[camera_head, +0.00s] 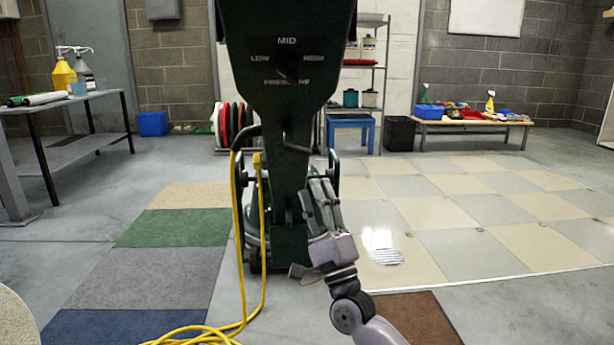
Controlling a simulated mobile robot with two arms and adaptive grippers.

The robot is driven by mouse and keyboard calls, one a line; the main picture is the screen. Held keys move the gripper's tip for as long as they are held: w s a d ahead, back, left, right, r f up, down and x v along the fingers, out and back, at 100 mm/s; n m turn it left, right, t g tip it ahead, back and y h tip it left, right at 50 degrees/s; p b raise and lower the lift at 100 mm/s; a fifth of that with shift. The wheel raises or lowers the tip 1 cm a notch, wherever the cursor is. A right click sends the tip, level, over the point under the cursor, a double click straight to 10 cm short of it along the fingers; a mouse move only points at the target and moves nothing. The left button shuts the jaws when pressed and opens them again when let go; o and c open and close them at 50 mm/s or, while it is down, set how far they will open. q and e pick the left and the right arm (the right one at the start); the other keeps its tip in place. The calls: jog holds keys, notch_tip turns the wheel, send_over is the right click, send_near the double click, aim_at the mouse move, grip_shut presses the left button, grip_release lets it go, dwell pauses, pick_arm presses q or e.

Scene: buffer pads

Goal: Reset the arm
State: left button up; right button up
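My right arm (376,331) comes in from the bottom, right of centre. My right gripper (323,207) points up and away, just right of the lower dark green column of a floor machine (268,215). Its dark fingers overlap the machine's parts behind, so I cannot tell whether they are open or shut, or whether they touch the machine. The machine's panel carries a knob (289,68) marked LOW, MID and PRESSURE; the label on the right is hard to read. My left arm and gripper are not in view.
A yellow cable (239,240) hangs left of the column and coils on the floor. Coloured mats (175,228) lie at left, a checkered tile floor (440,213) at right. A table (78,145) stands left; a low bench (470,124) and a blue stool (350,123) stand behind.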

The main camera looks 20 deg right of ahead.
jog(key=shift+s+f, duration=0.35)
jog(key=shift+f, duration=0.05)
